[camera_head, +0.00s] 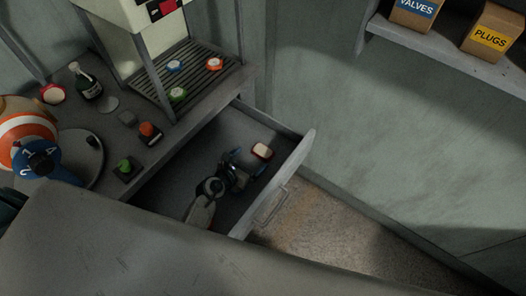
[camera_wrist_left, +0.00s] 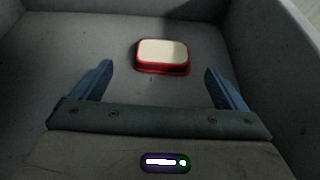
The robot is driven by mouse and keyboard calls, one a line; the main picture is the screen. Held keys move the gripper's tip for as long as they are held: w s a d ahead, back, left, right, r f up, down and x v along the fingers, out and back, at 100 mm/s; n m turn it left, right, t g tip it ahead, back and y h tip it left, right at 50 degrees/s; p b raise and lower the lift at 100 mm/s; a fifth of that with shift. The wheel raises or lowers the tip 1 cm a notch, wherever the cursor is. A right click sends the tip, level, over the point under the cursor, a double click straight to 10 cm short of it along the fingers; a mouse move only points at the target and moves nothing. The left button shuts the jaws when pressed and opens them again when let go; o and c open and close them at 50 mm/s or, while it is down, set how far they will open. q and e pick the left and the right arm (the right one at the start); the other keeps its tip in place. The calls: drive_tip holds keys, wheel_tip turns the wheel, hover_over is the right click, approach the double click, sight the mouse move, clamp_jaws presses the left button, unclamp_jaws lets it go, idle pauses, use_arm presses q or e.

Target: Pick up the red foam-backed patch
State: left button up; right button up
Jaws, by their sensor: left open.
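The red foam-backed patch (camera_head: 262,151) lies in the open drawer (camera_head: 226,121), near its far right corner, with its pale foam side up and a red rim around it. It also shows in the left wrist view (camera_wrist_left: 162,55), flat on the drawer floor, ahead of the fingers and roughly centred between them. My left gripper (camera_head: 249,163) reaches down into the drawer, just short of the patch. Its two blue fingers (camera_wrist_left: 162,85) are spread apart with nothing between them. My right gripper does not show in either view.
The drawer's front wall with its handle (camera_head: 270,205) is close on the right. A counter (camera_head: 180,134) with a red button (camera_head: 149,130), a green button (camera_head: 124,167) and a striped ball (camera_head: 28,130) stands left. Another red-rimmed patch (camera_head: 53,94) lies at the back left.

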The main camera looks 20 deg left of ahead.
sight(262, 151)
use_arm(q)
drive_tip(key=x, duration=0.5)
drive_tip(key=shift+w+d+f, duration=0.1)
drive_tip(key=shift+w+d, duration=0.15)
drive_tip(key=shift+d, duration=0.1)
drive_tip(key=shift+c, duration=0.4)
drive_tip(key=c, duration=1)
